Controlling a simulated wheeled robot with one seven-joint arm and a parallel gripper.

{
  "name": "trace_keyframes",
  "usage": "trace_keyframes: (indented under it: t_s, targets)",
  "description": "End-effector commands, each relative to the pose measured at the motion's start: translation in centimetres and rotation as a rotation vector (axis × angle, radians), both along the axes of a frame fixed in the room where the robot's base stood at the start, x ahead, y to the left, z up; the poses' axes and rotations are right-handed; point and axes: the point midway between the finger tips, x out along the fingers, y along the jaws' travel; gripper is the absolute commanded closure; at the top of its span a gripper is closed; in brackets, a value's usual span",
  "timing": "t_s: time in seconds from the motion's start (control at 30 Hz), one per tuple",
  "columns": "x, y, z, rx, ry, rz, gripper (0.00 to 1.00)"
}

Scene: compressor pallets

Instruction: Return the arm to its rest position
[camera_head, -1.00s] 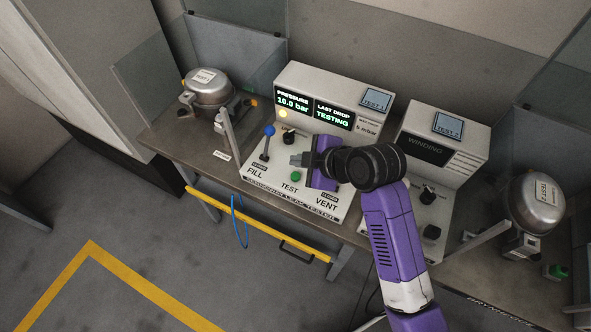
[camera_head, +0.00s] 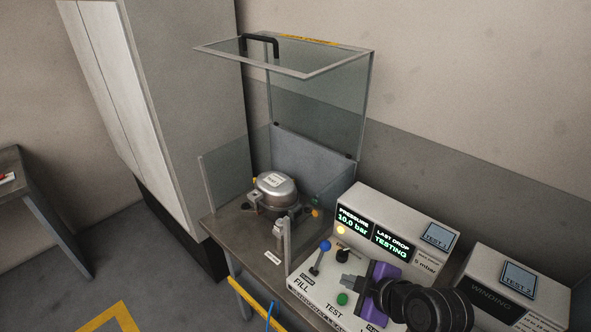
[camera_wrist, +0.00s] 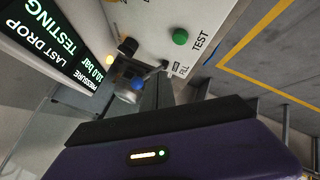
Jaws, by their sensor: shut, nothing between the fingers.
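My gripper (camera_head: 348,282) is over the front panel of the leak tester (camera_head: 324,289), at the lower right of the head view. Its purple body (camera_head: 380,285) hides the right part of the panel. In the wrist view its dark fingers (camera_wrist: 157,92) are together with nothing between them. They are apart from the green TEST button (camera_head: 342,299), which also shows in the wrist view (camera_wrist: 180,37). The blue-knobbed FILL lever (camera_head: 323,247) stands to the left of the gripper. The display reads PRESSURE 10.0 bar and LAST DROP TESTING, with a yellow lamp lit below.
A silver compressor (camera_head: 275,190) sits on the bench behind the tester, inside a clear guard with its lid (camera_head: 290,55) raised. A second box marked WINDING (camera_head: 507,296) stands to the right. A tall grey cabinet (camera_head: 190,110) is at the left. Open floor lies at lower left.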

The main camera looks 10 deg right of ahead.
Motion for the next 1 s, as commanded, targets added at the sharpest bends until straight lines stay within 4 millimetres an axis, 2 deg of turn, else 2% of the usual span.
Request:
trace_keyframes:
  t_s: [0.17,0.33,0.47,0.67,1.0]
  targets:
    - [0.6,-0.2,0.5,0.045,-0.018,-0.058,1.0]
    - [3.2,-2.6,4.7,0.165,-0.184,-0.26,1.0]
    - [2.8,-3.9,6.7,0.302,-0.313,-0.423,1.0]
    - [-1.5,-4.2,7.6,0.526,-0.473,-0.622,1.0]
    - [-13.7,-2.9,7.4,0.799,-0.623,-0.783,1.0]
